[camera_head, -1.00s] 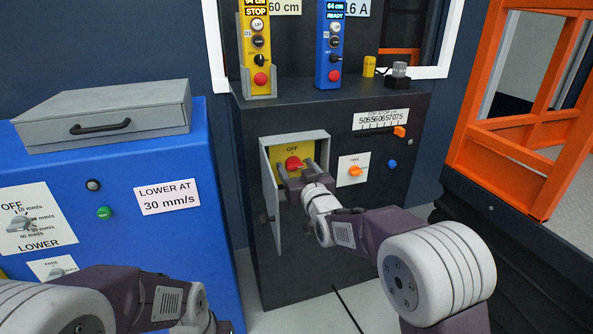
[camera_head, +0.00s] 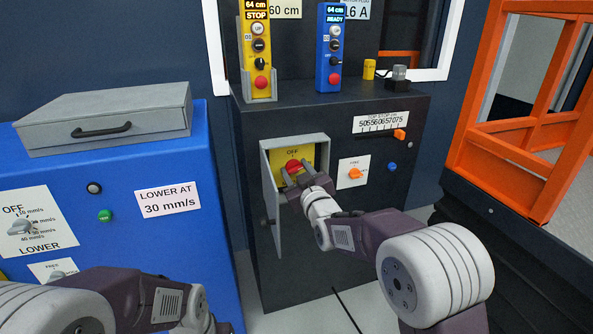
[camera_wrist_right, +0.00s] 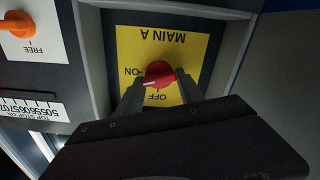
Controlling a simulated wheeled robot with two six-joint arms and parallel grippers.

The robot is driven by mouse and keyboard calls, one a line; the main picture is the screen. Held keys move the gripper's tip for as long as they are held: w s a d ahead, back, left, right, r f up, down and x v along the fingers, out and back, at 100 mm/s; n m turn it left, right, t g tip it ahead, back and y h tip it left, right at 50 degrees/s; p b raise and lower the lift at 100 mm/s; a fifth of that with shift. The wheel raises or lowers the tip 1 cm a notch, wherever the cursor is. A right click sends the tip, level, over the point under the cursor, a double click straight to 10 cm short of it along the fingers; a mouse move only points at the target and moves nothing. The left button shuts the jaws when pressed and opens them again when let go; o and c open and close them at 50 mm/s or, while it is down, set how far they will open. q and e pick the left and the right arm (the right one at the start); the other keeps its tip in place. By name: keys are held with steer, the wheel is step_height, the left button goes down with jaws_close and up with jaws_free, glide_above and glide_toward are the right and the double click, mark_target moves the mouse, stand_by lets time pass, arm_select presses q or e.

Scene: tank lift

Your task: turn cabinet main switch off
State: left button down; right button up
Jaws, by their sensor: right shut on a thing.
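The main switch is a red knob (camera_head: 293,166) on a yellow plate (camera_head: 308,152) inside a small grey box (camera_head: 325,143) on the dark cabinet (camera_head: 350,240). In the right wrist view, upside down, the plate reads MAIN A, and the knob (camera_wrist_right: 158,68) has a white mark between ON and OFF. My right gripper (camera_head: 295,173) is shut on the knob, one finger on each side, as the right wrist view also shows (camera_wrist_right: 161,77). My left arm shows at the bottom left; its fingers are out of view.
The box's grey door (camera_head: 272,208) stands open on the left, close to my right gripper. An orange FREE selector (camera_head: 355,174) and a blue button (camera_head: 392,167) are right of the box. Yellow (camera_head: 257,55) and blue (camera_head: 330,50) pendants stand above.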

steer(key=n, duration=0.7)
steer(key=shift+a+p, duration=0.15)
steer(key=shift+p, duration=0.25)
steer(key=n, duration=0.4)
steer(key=shift+f, duration=0.15)
steer(key=shift+f+n+p, duration=0.1)
steer(key=shift+n+p, duration=0.25)
steer(key=shift+n, duration=1.45)
steer(key=o, duration=1.4)
steer(key=shift+s, duration=0.15)
